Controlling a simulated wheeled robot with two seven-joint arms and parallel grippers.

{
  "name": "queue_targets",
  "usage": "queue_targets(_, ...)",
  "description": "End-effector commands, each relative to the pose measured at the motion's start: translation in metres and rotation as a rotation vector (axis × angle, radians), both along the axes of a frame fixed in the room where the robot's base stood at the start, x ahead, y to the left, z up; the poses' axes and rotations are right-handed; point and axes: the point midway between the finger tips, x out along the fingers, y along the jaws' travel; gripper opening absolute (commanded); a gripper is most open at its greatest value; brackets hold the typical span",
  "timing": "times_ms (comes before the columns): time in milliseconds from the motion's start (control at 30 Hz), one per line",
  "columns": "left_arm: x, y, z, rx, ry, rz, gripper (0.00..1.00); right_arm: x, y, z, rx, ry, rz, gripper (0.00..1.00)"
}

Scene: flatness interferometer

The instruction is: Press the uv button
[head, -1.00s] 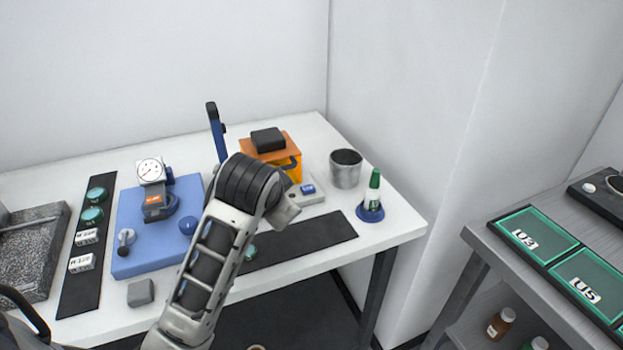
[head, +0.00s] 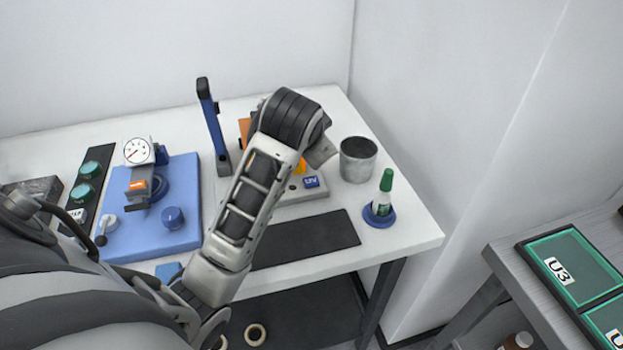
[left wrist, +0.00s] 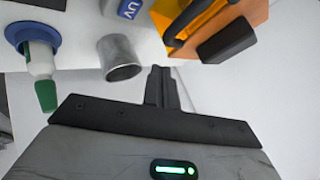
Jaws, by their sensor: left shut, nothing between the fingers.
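In the left wrist view the UV button (left wrist: 129,9) is cut by the top edge. My left gripper (left wrist: 162,88) is shut and empty, its narrow fingertips below and right of the button in that view, apart from it. In the head view the wrist is above and behind the button and its fingertips are hidden. My right gripper is in neither view.
A metal cup (head: 358,160) stands right of the button, with a green-capped bottle (head: 384,193) in a blue holder near it. A blue upright (head: 212,125) stands left of my arm.

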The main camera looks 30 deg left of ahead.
Motion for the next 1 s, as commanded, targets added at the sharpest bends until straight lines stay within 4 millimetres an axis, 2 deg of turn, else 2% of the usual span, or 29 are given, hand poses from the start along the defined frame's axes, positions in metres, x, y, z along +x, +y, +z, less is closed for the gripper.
queue_targets(300, -0.001, 0.0, -0.047, -0.001, 0.005, 0.0, 0.0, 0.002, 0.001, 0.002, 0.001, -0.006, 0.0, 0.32)
queue_targets(433, 0.0, 0.0, -0.063, 0.0, 0.002, 0.0, 0.0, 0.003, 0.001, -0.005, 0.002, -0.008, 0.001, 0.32)
queue_targets(633, 0.0, 0.0, -0.073, -0.001, 0.001, 0.0, 0.0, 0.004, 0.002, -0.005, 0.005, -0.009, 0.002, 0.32)
queue_targets(1000, 0.0, 0.0, -0.073, 0.0, 0.0, 0.0, 0.0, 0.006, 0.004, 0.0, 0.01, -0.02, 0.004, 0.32)
